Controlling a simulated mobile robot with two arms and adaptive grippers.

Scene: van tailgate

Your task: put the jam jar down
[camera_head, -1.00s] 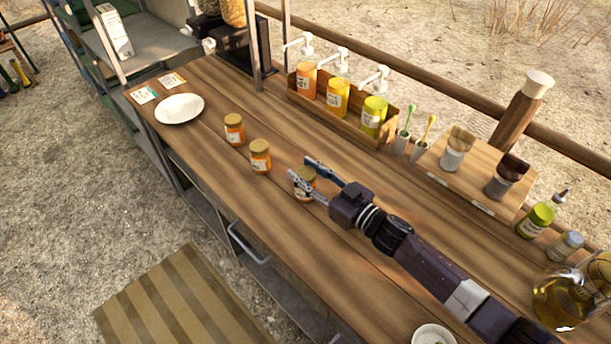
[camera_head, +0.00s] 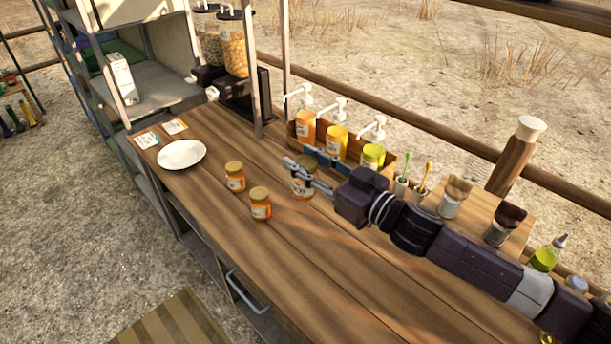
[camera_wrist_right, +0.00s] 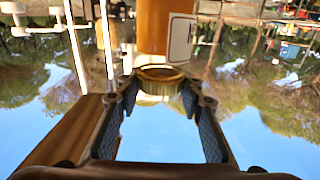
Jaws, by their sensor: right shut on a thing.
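A jam jar (camera_head: 301,187) with a gold lid and white label is held in my right gripper (camera_head: 305,173). The fingers are shut around it, partly hiding it in the head view. It looks larger than the other jars and appears raised above the counter. In the right wrist view the jar (camera_wrist_right: 150,28) and its lid (camera_wrist_right: 161,74) show between the finger pads (camera_wrist_right: 159,105). Two similar jars, one (camera_head: 235,180) behind the other (camera_head: 260,208), stand upright on the wooden counter (camera_head: 330,270). My left gripper is not in view.
A white plate (camera_head: 182,154) and two cards lie at the counter's far left end. Pump bottles stand in a wooden box (camera_head: 351,157) along the back. Brushes (camera_head: 453,197) stand to the right.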

